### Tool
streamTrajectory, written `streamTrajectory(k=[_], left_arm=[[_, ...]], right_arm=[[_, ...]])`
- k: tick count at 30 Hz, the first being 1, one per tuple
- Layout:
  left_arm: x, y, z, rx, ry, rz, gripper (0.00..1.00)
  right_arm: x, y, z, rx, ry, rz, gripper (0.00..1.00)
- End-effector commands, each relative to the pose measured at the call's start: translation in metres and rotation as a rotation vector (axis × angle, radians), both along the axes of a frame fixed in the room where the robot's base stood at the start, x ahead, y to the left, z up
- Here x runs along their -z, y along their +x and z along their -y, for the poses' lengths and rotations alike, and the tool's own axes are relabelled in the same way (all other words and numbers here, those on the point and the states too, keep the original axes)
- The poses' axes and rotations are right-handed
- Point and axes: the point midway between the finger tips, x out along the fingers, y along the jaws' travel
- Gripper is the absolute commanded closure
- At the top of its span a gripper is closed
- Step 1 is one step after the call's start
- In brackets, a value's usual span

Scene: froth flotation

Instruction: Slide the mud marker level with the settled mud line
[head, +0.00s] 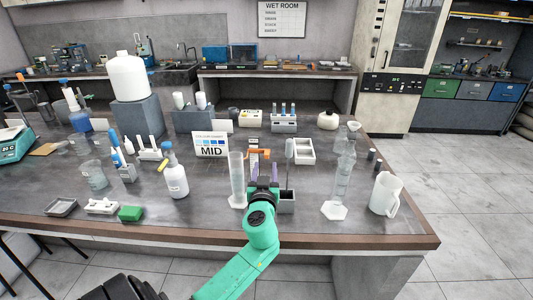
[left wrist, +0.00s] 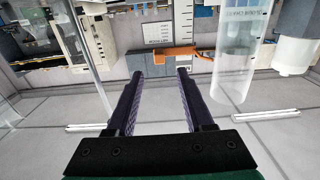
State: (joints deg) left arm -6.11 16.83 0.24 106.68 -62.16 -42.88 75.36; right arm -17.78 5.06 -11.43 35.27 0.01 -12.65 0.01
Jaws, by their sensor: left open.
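The orange mud marker (head: 259,154) sits on a white upright scale card (head: 253,142) behind my left gripper. In the left wrist view the marker (left wrist: 180,52) shows as an orange bar across the scale (left wrist: 168,28). My left gripper (head: 264,171) is open, and its two dark fingers (left wrist: 161,75) point toward the marker with nothing between them. The marker looks beyond the fingertips, apart from them. A clear tall cylinder (head: 237,178) stands just left of the gripper, and a clear lettered cylinder (left wrist: 240,50) shows in the wrist view. I cannot make out a mud line. My right gripper is not in view.
A grey holder (head: 287,203) stands close right of the gripper. A second clear cylinder (head: 343,180) and a white jug (head: 386,193) stand farther right. A white bottle (head: 175,178) and a "MID" card (head: 210,145) are left. The bench front (head: 190,220) is mostly clear.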

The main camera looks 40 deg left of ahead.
Motion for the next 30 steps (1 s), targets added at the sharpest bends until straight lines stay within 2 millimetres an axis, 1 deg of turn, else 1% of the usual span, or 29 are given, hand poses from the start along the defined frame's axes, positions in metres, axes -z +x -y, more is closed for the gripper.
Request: streamTrajectory(k=[1,3,6,10,16,17,18,21,30], left_arm=[[-0.005,0.012,-0.008,0.0,0.004,0.001,0.47],[-0.005,0.024,-0.019,-0.002,0.003,-0.001,0.47],[-0.002,0.037,-0.028,0.0,0.001,0.0,0.47],[0.0,0.045,-0.033,0.002,0.001,-0.001,0.47],[0.001,0.045,-0.034,0.002,-0.001,-0.001,0.47],[0.001,0.045,-0.034,0.002,-0.001,-0.001,0.51],[0.001,0.045,-0.034,0.002,-0.001,-0.001,0.67],[0.001,0.045,-0.034,0.001,-0.001,-0.001,1.0],[0.001,0.045,-0.034,0.001,-0.001,-0.001,1.0]], right_arm=[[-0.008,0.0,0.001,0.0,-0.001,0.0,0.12],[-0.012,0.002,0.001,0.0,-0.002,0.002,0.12],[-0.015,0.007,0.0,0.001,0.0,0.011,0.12],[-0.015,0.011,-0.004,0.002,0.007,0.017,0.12],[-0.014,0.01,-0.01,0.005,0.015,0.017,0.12],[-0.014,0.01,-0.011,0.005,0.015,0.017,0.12],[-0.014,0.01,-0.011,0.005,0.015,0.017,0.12],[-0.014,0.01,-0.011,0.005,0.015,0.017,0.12],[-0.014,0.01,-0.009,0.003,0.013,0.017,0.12]])
